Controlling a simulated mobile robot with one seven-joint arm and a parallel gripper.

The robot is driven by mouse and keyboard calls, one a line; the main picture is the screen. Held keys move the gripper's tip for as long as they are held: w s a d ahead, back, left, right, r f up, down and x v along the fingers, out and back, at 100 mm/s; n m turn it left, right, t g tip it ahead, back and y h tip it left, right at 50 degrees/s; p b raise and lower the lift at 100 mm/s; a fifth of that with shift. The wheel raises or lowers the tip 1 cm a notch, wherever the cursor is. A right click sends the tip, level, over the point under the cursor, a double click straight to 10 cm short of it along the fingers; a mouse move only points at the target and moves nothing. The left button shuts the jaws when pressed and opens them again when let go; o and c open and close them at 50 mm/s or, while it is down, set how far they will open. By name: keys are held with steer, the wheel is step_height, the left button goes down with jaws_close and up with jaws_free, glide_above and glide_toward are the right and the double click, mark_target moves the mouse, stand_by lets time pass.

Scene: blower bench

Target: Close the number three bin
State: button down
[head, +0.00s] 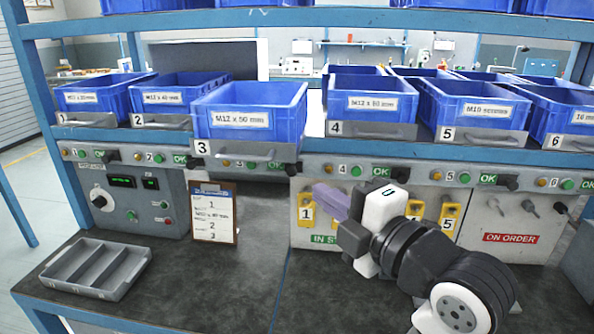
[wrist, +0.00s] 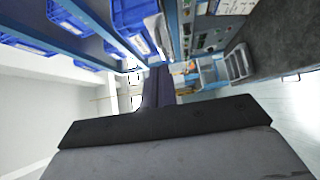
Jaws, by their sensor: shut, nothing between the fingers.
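The number three bin (head: 250,112) is a blue open-topped bin labelled M12 x 50 mm, on a grey drawer front (head: 245,149) marked 3. It sticks out further toward me than bins two (head: 180,95) and four (head: 370,100) on the same shelf. My gripper (head: 328,200) is shut and empty, below and to the right of the number three bin, in front of the lower panel and apart from the bin. In the wrist view my dark fingers (wrist: 158,88) are together, with blue bins along the upper left; I cannot tell which is number three.
A blue shelf beam (head: 300,20) runs above the bins. A clipboard (head: 214,212) stands against the back panel below bin three. A grey divided tray (head: 90,268) lies on the bench at left. The middle of the dark bench top is clear.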

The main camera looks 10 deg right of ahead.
steer(key=p, duration=0.4)
glide_toward(284, 159)
steer(key=a+x, duration=0.1)
steer(key=x, duration=0.4)
steer(key=shift+w+d+r, duration=0.1)
steer(key=shift+w+d, duration=0.1)
steer(key=shift+w, duration=0.2)
steer(key=shift+w, duration=0.1)
steer(key=w+d+b, duration=0.3)
steer(key=w+b, duration=0.1)
steer(key=w, duration=0.7)
steer(key=shift+d, duration=0.4)
steer(key=shift+a, duration=0.15)
